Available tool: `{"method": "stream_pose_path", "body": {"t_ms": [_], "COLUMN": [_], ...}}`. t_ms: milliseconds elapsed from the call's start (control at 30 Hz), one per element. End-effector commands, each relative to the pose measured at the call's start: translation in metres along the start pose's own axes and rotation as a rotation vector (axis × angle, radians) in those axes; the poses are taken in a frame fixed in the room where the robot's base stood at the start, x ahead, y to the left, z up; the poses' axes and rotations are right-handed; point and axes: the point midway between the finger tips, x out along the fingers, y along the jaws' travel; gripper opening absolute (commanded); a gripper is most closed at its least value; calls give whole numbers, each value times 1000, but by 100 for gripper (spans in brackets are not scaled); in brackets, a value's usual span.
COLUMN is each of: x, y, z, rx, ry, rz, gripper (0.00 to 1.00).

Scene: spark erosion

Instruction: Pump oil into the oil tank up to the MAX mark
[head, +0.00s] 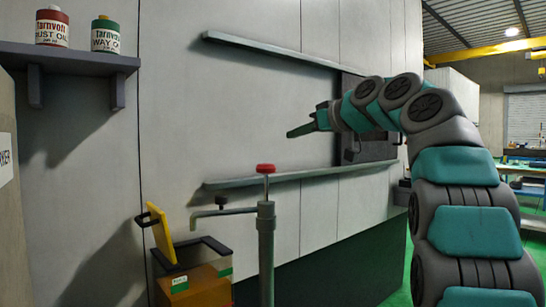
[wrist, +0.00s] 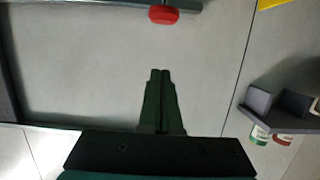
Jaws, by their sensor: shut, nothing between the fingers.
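A grey hand pump (head: 266,240) stands upright in front of the machine, topped by a red knob (head: 265,169) on a short rod. Its thin spout (head: 212,212) reaches left above an orange-brown box (head: 200,290), which looks like the oil tank. A yellow lid (head: 161,235) stands open at its left. I cannot see an oil level or a MAX mark. My gripper (head: 292,132) is shut and empty, above and slightly right of the knob, apart from it. In the wrist view, my gripper (wrist: 160,74) points toward the red knob (wrist: 163,14) at the top.
A wall shelf (head: 75,58) at upper left carries a red can (head: 52,28) and a green can (head: 105,36). Grey rails (head: 290,178) run along the machine front behind the pump. The space between my gripper and the knob looks clear. Green floor shows at right.

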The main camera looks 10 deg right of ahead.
Motion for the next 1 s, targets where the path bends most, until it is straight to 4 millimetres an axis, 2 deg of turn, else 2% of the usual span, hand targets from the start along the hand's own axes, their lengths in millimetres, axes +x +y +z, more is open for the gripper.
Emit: {"method": "stream_pose_path", "body": {"t_ms": [167,733,1000], "x": [11,102,104], "y": [0,0,0], "z": [0,-2,21], "rx": [0,1,3], "ry": [-3,-3,-3], "rz": [-2,-1,1], "gripper": [0,0,0]}}
